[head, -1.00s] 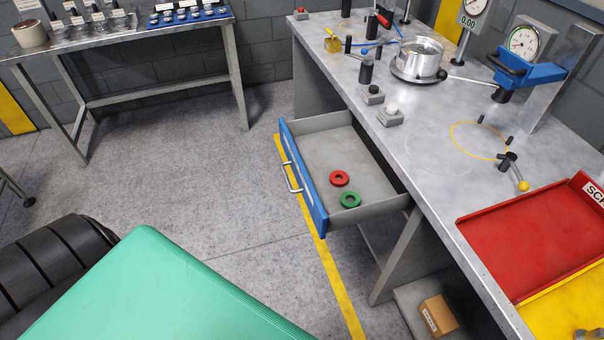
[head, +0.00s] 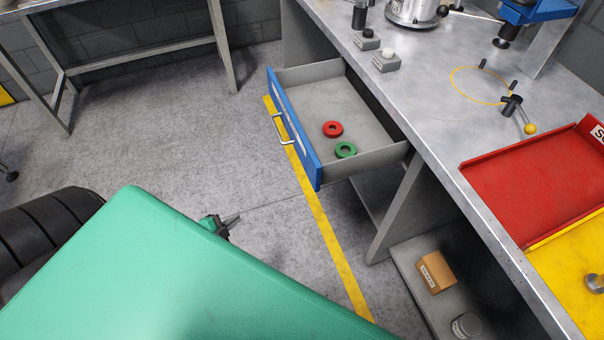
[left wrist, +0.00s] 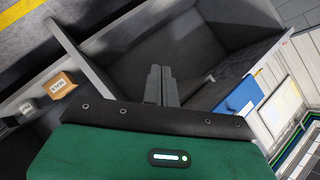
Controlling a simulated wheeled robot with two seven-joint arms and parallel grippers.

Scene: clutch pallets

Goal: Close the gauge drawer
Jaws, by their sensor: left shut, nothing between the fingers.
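The gauge drawer (head: 296,132) stands pulled out from under the workbench, with its blue front and metal handle (head: 284,128) facing left. Inside lie a red ring (head: 333,129) and a green ring (head: 346,150), apart from each other. My left gripper (head: 234,219) pokes out past the green cover in the lower left of the head view, below and left of the drawer front, not touching it. In the left wrist view its two fingers (left wrist: 160,84) are together and empty. My right gripper is not in view.
The workbench (head: 425,125) carries a red tray (head: 530,185), a yellow tray (head: 580,280) and fixtures. A cardboard box (head: 436,272) and a jar (head: 467,326) sit on the lower shelf. Open floor with a yellow line (head: 335,250) lies left of the drawer.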

